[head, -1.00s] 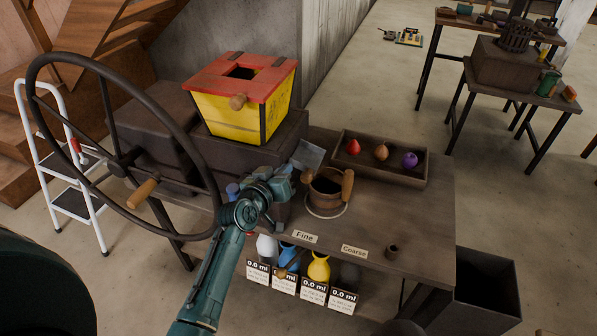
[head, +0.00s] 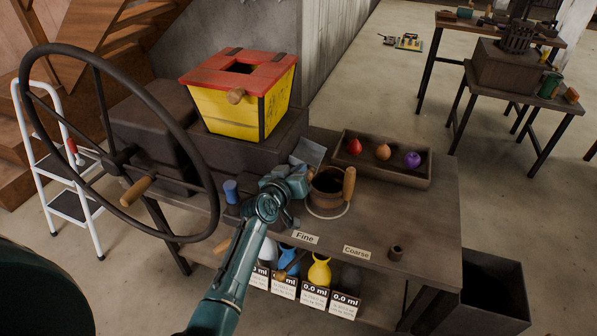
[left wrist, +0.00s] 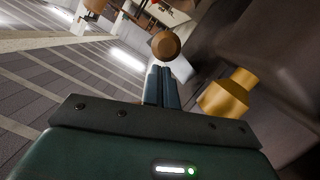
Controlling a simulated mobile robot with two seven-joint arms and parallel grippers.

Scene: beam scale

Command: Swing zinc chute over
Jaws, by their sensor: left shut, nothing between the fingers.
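The zinc chute (head: 309,152) is a grey metal plate at the front right corner of the dark block under the yellow hopper (head: 232,112). My left gripper (head: 301,176) is just below and in front of it, close to the wooden bucket (head: 325,186). In the left wrist view the fingers (left wrist: 162,72) are together with nothing between them. A round wooden knob (left wrist: 166,46) shows just past the fingertips, and a pale metal surface, perhaps the chute, shows beside them. Whether the fingers touch anything is unclear. My right gripper does not show.
A large handwheel (head: 120,155) stands at the left. A tray (head: 428,177) with red, tan and purple items sits at the back right of the bench. A brass-coloured part (left wrist: 228,93) is right of the fingers.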

